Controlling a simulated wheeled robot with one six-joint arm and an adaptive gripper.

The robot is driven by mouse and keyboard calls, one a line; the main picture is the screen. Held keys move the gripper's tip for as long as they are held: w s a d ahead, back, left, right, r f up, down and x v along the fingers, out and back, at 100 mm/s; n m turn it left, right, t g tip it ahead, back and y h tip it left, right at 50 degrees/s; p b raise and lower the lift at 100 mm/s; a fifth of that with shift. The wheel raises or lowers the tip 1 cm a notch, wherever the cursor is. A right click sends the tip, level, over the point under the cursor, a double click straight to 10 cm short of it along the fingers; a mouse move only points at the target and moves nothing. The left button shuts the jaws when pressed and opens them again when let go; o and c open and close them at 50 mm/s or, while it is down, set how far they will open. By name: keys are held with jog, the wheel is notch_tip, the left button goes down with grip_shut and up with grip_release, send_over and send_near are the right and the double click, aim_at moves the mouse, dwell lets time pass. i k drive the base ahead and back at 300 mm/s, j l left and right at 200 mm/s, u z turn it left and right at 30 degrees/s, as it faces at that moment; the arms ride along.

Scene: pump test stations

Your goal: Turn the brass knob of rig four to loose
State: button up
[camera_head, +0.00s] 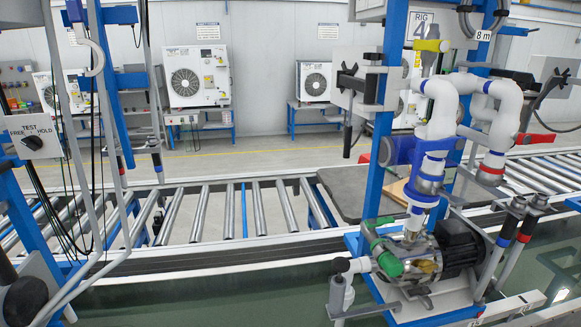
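The rig four sign (421,25) reads "RIG 4" at the upper right. Below it stands a blue-framed pump rig with white insulated pipes (440,110). Its pump (408,250) has a shiny metal body and a black motor (462,245). A small brass-coloured part (428,267) shows low on the front of the pump; it is too small to tell its shape or setting, or whether it is the knob. No "loose" marking is readable. My gripper is not in view.
A green handle (385,250) sits at the pump's left, and a yellow handle (431,45) is above the pipes. A roller conveyor (230,210) runs behind. Hanging cables and blue posts crowd the left.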

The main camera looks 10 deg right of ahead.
aim_at(426, 266)
jog(key=l, duration=0.8)
jog(key=k+l, duration=0.1)
jog(key=l, duration=0.7)
jog(key=i+u, duration=0.05)
